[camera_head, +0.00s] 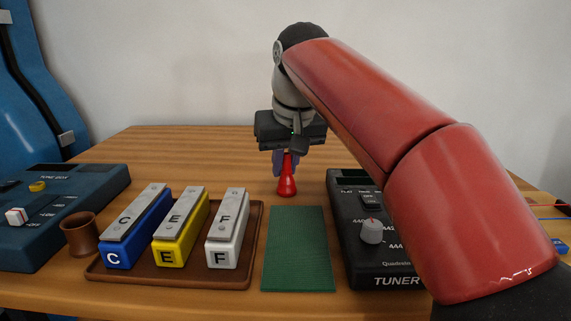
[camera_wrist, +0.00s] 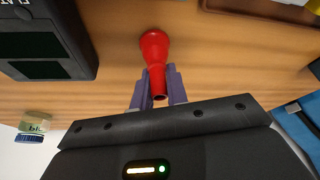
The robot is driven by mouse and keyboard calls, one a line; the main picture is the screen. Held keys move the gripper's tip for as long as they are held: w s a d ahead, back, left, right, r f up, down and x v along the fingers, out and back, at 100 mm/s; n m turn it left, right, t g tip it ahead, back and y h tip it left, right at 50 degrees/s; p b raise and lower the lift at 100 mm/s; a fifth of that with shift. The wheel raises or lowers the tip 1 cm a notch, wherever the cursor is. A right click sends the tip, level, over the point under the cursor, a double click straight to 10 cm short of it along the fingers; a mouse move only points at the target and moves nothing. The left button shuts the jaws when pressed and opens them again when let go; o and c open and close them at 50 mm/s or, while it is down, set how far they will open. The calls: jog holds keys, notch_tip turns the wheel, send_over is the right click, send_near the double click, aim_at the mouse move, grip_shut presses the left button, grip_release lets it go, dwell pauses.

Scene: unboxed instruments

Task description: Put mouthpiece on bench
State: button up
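The red mouthpiece (camera_head: 287,186) stands upright behind the green mat, with its wide end down. In the wrist view the mouthpiece (camera_wrist: 155,48) has its narrow stem between the two purple fingers. My gripper (camera_head: 286,162) points down over it and is shut on the stem; the fingers (camera_wrist: 158,84) lie close on both sides. The wooden bench (camera_head: 230,165) is beneath. Whether the mouthpiece's wide end touches the bench or hangs just above it is hard to tell.
A green mat (camera_head: 298,250) lies in front. A brown tray (camera_head: 256,240) with blue, yellow and white tone bars is left of it. A black tuner (camera_head: 357,270) stands right. A brown cup (camera_head: 80,235) and blue tone box (camera_head: 90,185) are far left. Bench behind the tray is clear.

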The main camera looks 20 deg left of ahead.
jog(key=o, duration=0.4)
jog(key=shift+c, duration=0.2)
jog(key=shift+r, duration=0.1)
jog(key=p+v, duration=0.4)
jog(key=v, duration=0.8)
jog(key=shift+p, duration=0.35)
jog(key=shift+s, duration=0.1)
